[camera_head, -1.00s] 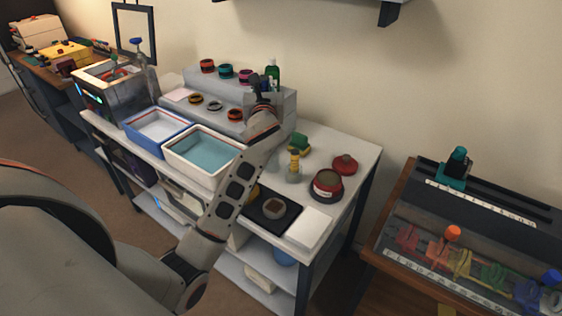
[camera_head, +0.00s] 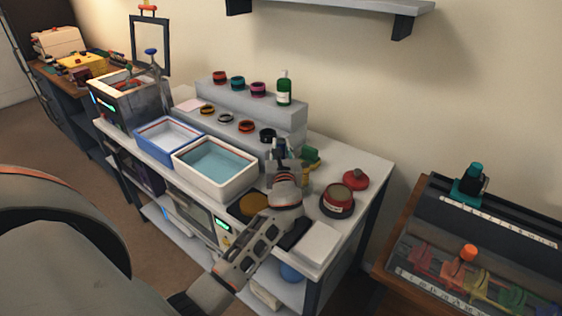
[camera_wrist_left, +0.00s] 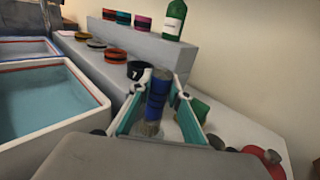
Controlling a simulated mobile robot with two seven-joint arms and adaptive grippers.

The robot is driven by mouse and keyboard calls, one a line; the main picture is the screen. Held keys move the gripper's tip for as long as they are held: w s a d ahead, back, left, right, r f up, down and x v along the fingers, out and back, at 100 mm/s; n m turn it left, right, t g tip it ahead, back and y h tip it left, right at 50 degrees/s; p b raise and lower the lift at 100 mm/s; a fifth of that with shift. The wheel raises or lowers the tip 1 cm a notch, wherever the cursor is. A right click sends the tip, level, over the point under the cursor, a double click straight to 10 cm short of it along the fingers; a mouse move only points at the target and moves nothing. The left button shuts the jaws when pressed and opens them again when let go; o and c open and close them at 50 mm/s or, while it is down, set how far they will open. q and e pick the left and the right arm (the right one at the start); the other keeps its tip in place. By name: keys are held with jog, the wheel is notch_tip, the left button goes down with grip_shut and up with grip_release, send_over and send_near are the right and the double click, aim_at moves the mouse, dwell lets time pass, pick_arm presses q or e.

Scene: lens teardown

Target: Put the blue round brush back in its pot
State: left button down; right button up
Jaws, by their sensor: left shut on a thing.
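The blue round brush (camera_wrist_left: 157,98) is between the fingers of my left gripper (camera_wrist_left: 162,92) in the left wrist view. It stands nearly upright, with its pale bristles (camera_wrist_left: 149,128) at the lower end. In the head view my left gripper (camera_head: 283,152) is over the right part of the white bench, just in front of the grey stepped stand. It is shut on the brush. I cannot make out the brush's pot; my gripper and wrist hide that part of the bench. My right gripper is not in view.
A white tub (camera_head: 228,188) and a blue tub (camera_head: 150,146) are left of the gripper. The stepped stand (camera_head: 300,125) holds several lens rings and a green bottle (camera_head: 284,90). A green object (camera_head: 311,156), a red-and-black round container (camera_head: 337,203) and a red lidded piece (camera_head: 356,179) are to the right.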

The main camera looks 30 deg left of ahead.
pick_arm(q)
jog(key=shift+f+b, duration=0.65)
jog(key=shift+f, duration=1.65)
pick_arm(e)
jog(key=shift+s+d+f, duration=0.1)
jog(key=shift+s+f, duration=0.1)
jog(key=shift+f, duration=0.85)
pick_arm(q)
jog(key=shift+f, duration=0.2)
jog(key=c, duration=1.9)
grip_release()
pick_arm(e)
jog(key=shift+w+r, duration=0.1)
